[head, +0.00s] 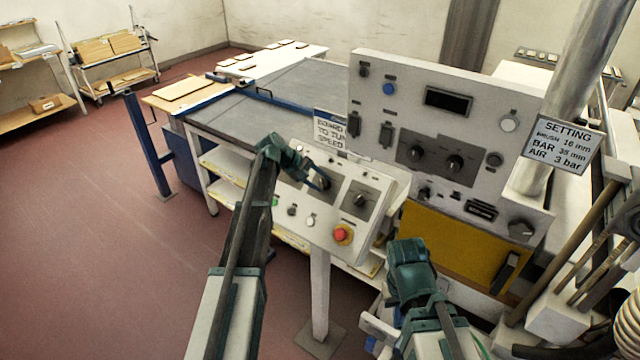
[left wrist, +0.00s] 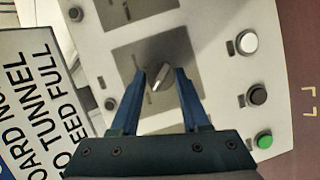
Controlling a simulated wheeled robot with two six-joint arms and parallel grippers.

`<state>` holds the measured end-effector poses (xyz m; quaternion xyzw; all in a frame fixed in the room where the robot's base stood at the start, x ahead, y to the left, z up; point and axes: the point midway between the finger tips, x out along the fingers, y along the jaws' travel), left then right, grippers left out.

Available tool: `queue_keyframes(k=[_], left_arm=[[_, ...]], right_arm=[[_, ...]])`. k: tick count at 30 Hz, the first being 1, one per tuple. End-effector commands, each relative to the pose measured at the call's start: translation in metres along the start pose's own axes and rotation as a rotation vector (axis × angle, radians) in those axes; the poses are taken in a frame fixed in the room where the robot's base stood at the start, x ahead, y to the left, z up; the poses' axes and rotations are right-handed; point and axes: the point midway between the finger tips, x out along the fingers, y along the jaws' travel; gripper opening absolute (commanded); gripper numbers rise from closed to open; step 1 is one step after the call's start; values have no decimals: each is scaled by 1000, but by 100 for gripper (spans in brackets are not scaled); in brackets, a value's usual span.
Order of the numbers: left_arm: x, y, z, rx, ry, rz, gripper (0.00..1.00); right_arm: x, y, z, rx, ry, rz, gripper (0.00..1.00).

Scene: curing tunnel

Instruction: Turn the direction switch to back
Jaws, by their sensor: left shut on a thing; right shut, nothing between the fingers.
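The knob's pointer is tilted in that view. The other rotary knob (head: 360,200) sits to the right, clear of the gripper. I cannot read the plate labels. My right gripper (head: 408,250) is shut and empty in front of the yellow panel; its fingertips are hard to make out.
A red emergency button (head: 342,234) is low on the sloped panel. Push buttons, including a green one (left wrist: 264,140), sit beside the held knob. A tall grey cabinet (head: 430,80) with more knobs stands behind. A sign (head: 330,130) is near the left gripper.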

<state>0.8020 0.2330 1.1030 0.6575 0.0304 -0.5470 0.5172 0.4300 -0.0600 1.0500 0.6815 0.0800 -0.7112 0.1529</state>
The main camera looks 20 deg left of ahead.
Motion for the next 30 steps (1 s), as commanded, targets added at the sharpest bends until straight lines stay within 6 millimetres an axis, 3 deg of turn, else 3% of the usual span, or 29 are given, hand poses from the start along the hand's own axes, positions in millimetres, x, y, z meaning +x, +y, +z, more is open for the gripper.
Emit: queue_keyframes(k=[20,21,25,30], left_arm=[[0,-2,1,-48,-4,13,0],[0,-2,1,-48,-4,13,51],[0,-2,1,-47,-4,15,75],[0,-1,0,-47,-3,17,76]], right_arm=[[3,0,0,-1,0,0,0],[3,0,0,-1,0,0,0],[3,0,0,-1,0,0,0],[3,0,0,-1,0,0,0]])
